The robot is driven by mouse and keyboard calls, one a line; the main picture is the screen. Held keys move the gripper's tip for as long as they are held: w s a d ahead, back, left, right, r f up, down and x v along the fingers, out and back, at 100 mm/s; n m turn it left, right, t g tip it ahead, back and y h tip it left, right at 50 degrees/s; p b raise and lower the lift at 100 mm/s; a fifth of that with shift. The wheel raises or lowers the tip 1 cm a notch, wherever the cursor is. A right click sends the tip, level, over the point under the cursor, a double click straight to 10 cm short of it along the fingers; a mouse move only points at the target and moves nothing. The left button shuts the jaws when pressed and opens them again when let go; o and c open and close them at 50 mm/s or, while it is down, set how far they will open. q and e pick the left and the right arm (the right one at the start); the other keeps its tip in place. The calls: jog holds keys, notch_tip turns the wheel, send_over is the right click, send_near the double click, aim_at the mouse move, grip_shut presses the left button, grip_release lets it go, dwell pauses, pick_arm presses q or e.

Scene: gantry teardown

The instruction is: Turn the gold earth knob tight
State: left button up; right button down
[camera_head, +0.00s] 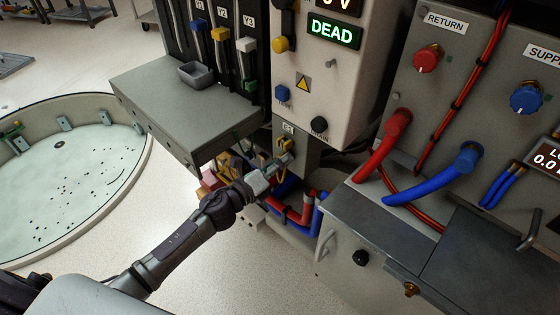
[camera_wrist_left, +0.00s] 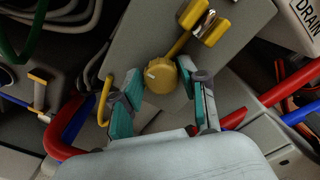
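The gold earth knob (camera_wrist_left: 160,75) shows in the left wrist view, a round ribbed knob with a pale mark on its face. It sits on a grey panel, with a yellow arm running from it to a yellow clamp piece (camera_wrist_left: 209,24). My left gripper (camera_wrist_left: 160,84) has its teal-padded fingers apart, one on each side of the knob, with a narrow gap seeming to show at each side. In the head view my left gripper (camera_head: 278,165) reaches the low panel under the white cabinet. The knob cannot be made out clearly there. My right gripper is not in view.
Red and blue hoses (camera_head: 299,208) pass just right of and below the gripper. A grey shelf (camera_head: 185,105) with a small tray (camera_head: 197,75) overhangs at left. The cabinet's green display (camera_head: 332,31) reads DEAD. A grey box (camera_head: 365,225) stands at right.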

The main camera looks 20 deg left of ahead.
pick_arm(q)
jog(key=shift+o, duration=1)
jog(key=v, duration=1.2)
